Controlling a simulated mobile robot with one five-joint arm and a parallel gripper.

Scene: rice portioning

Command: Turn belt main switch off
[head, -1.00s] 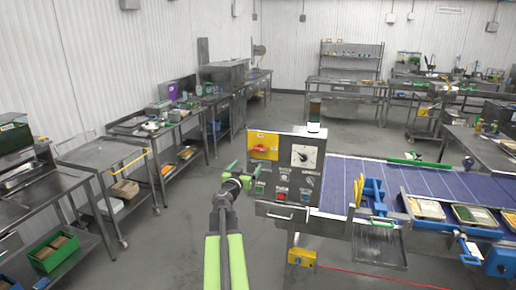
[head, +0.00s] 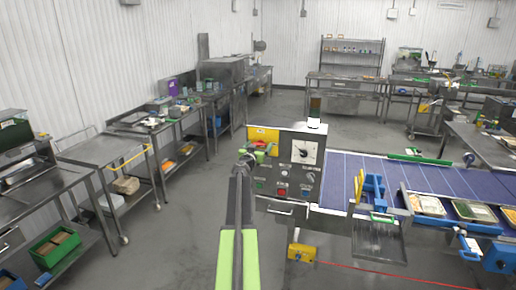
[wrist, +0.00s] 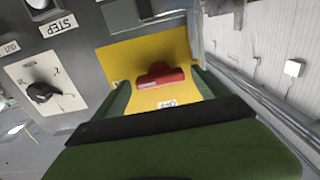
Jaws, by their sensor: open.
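The belt main switch (wrist: 162,76) is a red rotary handle on a yellow plate (wrist: 118,58) of the grey control panel. In the head view the yellow plate (head: 263,133) is at the panel's upper left, and my gripper partly covers it. My gripper (wrist: 162,88) is open, with one green finger on each side of the red handle in the wrist view. The handle lies crosswise between the fingers. I cannot tell whether they touch it. A small label partly shows below the handle.
A black dial (wrist: 42,92) on a white plate sits beside the switch. Buttons, including a red one (head: 282,190), are lower on the panel. The blue conveyor (head: 337,180) with filled trays (head: 427,205) extends right. Steel tables (head: 100,160) stand left, with open floor between.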

